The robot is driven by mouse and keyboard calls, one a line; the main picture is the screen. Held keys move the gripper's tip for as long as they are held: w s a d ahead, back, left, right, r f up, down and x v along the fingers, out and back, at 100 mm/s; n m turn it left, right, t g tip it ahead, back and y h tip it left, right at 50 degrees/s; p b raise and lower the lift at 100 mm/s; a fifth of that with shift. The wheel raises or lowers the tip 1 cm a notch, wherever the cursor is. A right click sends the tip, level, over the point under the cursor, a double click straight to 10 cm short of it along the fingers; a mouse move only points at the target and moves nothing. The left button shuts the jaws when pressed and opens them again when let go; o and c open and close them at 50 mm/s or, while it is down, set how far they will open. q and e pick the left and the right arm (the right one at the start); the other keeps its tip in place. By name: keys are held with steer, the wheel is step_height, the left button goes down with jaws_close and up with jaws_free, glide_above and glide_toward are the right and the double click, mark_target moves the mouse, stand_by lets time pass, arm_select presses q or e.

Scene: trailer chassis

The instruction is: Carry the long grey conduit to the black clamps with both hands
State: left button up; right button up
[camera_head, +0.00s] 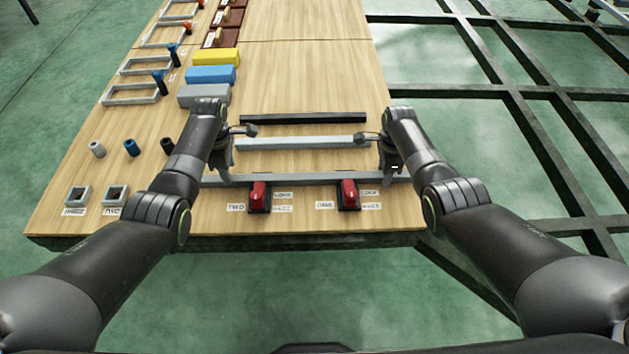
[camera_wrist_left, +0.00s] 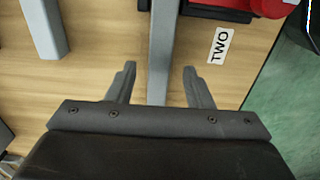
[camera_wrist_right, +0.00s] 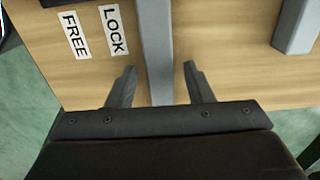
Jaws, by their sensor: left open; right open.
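The long grey conduit (camera_head: 305,178) lies level across the near part of the wooden board. Two black clamps with red handles, the left one (camera_head: 259,198) and the right one (camera_head: 348,196), sit just in front of it. My left gripper (camera_head: 223,178) is open over the conduit's left end. In the left wrist view the conduit (camera_wrist_left: 161,50) runs between its spread fingers (camera_wrist_left: 160,85). My right gripper (camera_head: 388,174) is open over the right end. In the right wrist view the conduit (camera_wrist_right: 156,50) runs between its spread fingers (camera_wrist_right: 157,84).
A shorter light grey bar (camera_head: 300,144) and a black bar (camera_head: 303,119) lie behind the conduit. Yellow (camera_head: 216,57), blue (camera_head: 211,75) and grey (camera_head: 204,95) blocks lie beyond my left gripper. The board's front edge (camera_head: 330,233) is near. A dark frame (camera_head: 548,92) stands at right.

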steer(key=shift+r, duration=0.15)
arm_select(q)
step_height(320, 180, up, 9)
arm_select(e)
step_height(320, 180, up, 12)
stand_by(0.7)
arm_select(q)
steer(key=shift+s, duration=0.1)
arm_select(e)
steer(key=shift+s+f, duration=0.1)
steer(key=shift+f, duration=0.1)
